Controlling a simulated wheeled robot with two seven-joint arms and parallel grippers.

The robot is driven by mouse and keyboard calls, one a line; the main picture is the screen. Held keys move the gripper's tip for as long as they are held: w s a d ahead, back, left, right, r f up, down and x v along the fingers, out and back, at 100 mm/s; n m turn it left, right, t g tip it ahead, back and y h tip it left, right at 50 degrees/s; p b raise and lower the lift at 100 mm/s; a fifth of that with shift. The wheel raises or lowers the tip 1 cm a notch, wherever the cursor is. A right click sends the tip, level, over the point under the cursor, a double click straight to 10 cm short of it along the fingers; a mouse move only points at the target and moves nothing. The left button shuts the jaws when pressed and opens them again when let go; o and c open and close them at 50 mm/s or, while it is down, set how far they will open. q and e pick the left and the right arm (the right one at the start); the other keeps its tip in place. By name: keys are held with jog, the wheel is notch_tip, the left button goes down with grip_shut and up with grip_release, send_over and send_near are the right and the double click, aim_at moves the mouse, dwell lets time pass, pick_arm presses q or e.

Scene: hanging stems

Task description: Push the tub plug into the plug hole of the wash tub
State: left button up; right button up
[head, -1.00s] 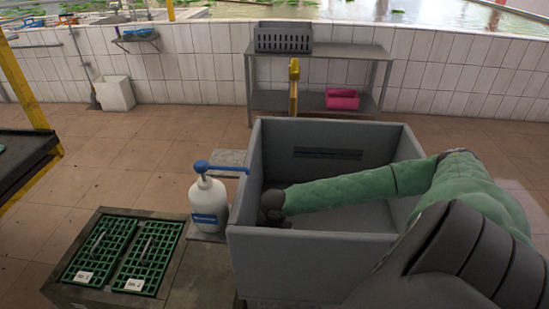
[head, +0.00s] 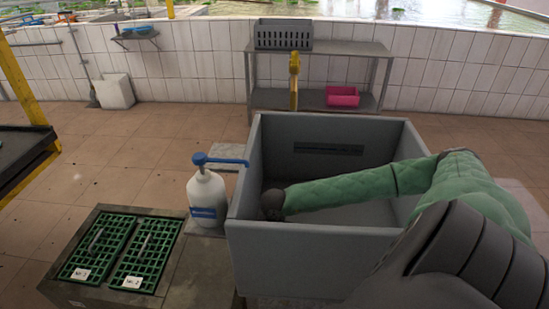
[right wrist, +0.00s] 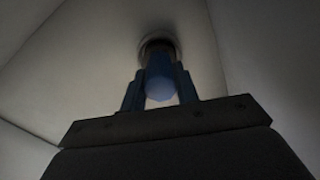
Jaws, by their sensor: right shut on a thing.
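The grey wash tub (head: 310,251) stands in front of me in the head view. My right arm, in a green sleeve, reaches over its right side, and the gripper end (head: 272,203) is low inside near the left wall. In the right wrist view my right gripper (right wrist: 160,85) is shut on the tub plug (right wrist: 160,88), a blue rounded piece between the fingers. The plug hole (right wrist: 158,45) shows as a dark round shape with a pale rim just beyond the fingertips. I cannot tell whether the plug touches it or is inside it. My left gripper is not in view.
A white pump bottle (head: 207,203) with a blue spout stands close to the tub's left side. Green grid trays (head: 117,249) lie at the lower left. A metal shelf (head: 320,100) with a grey crate (head: 283,35) and a pink bin (head: 342,96) stands behind.

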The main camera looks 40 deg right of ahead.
jog(key=shift+f+b, duration=0.25)
jog(key=shift+b, duration=0.05)
dwell(0.5)
jog(key=o, duration=1.1)
jog(key=shift+c, duration=0.2)
jog(key=shift+r+b, duration=0.55)
jog(key=shift+r, duration=3.35)
